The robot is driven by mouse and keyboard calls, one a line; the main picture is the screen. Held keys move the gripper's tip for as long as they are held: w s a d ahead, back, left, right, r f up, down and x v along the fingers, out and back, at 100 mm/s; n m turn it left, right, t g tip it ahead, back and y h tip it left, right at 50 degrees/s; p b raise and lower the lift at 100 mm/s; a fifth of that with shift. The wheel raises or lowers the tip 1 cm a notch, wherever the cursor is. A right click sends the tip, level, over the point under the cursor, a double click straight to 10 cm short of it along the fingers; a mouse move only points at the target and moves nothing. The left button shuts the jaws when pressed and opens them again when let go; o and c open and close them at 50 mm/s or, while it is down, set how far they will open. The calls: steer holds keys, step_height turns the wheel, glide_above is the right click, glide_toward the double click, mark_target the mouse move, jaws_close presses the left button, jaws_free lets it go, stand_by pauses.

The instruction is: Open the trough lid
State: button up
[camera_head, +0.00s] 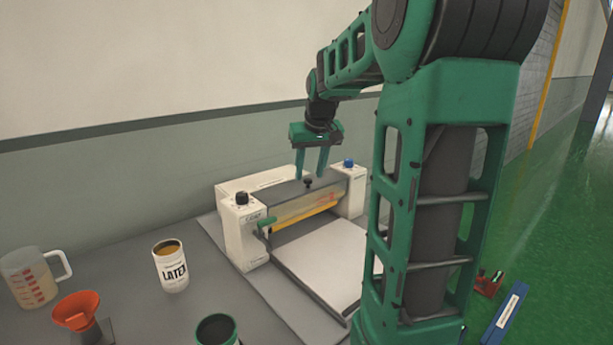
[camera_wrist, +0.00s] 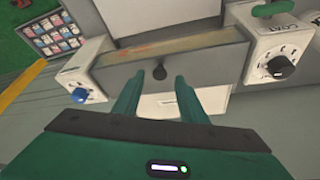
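The trough lid (camera_head: 290,194) is a grey cover along the top of the white coating machine (camera_head: 238,232), between its two end housings. It looks closed. A small black knob (camera_head: 308,183) stands on the lid; it also shows in the wrist view (camera_wrist: 159,73). My gripper (camera_head: 312,176) is above the lid, pointing down, with its two green fingers apart. In the wrist view the open fingers (camera_wrist: 157,82) lie on either side of the knob's line, with the knob just beyond the tips. Nothing is held. I cannot tell the exact height gap to the knob.
A latex can (camera_head: 171,268), an orange funnel (camera_head: 76,308), a measuring jug (camera_head: 30,280) and a dark green container (camera_head: 217,332) stand left on the grey table (camera_head: 130,290). The machine's white bed (camera_head: 325,258) extends forward. The wall is close behind.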

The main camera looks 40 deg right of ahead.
steer(key=shift+x, duration=0.95)
jaws_close()
